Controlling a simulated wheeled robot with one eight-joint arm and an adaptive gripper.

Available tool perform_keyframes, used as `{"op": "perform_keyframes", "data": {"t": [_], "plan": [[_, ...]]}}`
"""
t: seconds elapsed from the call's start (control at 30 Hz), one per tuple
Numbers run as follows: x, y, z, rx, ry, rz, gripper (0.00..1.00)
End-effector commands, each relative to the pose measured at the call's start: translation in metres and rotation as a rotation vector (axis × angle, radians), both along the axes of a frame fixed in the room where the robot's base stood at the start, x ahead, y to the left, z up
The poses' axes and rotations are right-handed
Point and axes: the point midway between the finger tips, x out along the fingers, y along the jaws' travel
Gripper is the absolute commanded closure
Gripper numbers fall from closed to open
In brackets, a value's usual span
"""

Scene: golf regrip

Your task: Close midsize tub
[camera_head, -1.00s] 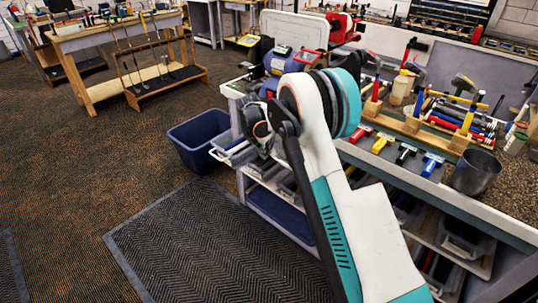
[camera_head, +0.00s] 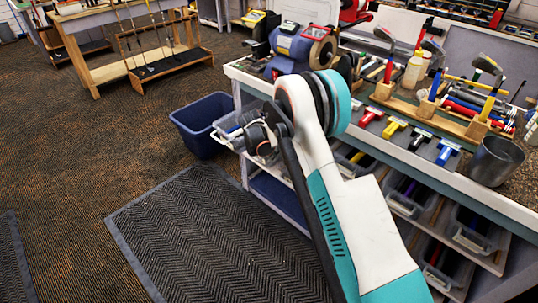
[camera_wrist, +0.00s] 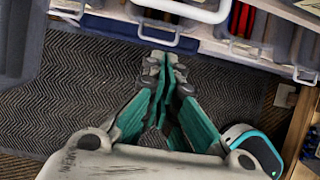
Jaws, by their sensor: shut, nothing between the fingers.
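A pale translucent tub (camera_head: 228,137) sticks out from the shelf at the left end of the workbench. I cannot tell for sure that both views show the same tub. My gripper (camera_wrist: 164,60) is shut and empty, its teal fingers together. Its tips appear just below that handle; I cannot tell if they touch it. In the head view my arm hides the fingertips and part of the shelf.
A blue bin (camera_head: 203,123) stands on the floor left of the bench. More tubs (camera_head: 472,231) sit on the lower shelves at right. A dark mat (camera_head: 205,235) lies on open floor before the bench. Tools and a metal cup (camera_head: 495,160) are on the benchtop.

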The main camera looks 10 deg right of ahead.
Motion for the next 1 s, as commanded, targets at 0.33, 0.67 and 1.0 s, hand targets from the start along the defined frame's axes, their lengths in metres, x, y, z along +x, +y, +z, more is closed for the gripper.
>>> {"op": "perform_keyframes", "data": {"t": [0.33, 0.67, 1.0], "plan": [[0.017, -0.026, 0.008, 0.000, 0.000, -0.002, 1.00], [0.018, -0.026, 0.009, 0.000, 0.000, -0.002, 1.00], [0.046, -0.065, 0.008, 0.000, 0.000, -0.004, 1.00]]}}
